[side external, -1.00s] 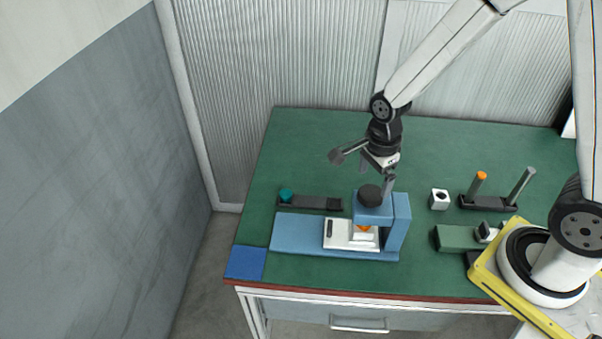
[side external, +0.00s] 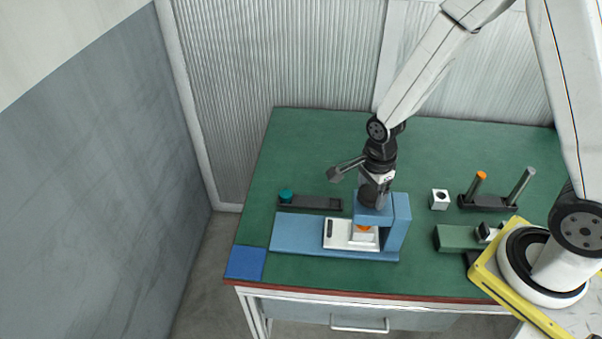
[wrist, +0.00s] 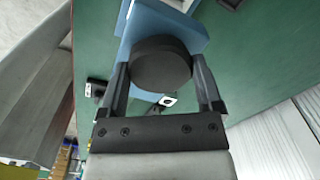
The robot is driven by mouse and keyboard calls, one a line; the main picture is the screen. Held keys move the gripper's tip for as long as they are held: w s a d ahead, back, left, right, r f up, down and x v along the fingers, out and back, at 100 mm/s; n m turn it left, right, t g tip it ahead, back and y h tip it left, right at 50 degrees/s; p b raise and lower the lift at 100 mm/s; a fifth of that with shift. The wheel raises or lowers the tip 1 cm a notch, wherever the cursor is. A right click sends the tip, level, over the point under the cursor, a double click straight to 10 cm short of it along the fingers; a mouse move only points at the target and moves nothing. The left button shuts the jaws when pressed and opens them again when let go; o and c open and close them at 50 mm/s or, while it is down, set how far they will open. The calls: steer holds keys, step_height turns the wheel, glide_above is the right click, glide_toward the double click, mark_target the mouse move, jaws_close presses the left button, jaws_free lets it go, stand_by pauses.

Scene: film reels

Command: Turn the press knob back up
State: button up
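The blue press (side external: 398,215) stands on the bench, with its round dark knob (side external: 367,196) on top of the upper block. My gripper (side external: 373,188) is directly above and at the knob, pointing down. In the wrist view the black knob (wrist: 161,62) sits between the two fingers of my gripper (wrist: 160,75), one on each side. The fingers look open around it, very near its sides; contact is not clear. Under the press head lies a white plate (side external: 338,234) with an orange piece (side external: 363,228).
A dark rail with a teal knob (side external: 286,195) lies behind the press. To the right are a white block (side external: 439,199), a dark stand with two posts (side external: 487,203) and a green block (side external: 458,238). A blue pad (side external: 246,262) lies at front left. The back of the bench is clear.

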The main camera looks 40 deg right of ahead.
steer(key=c, duration=0.6)
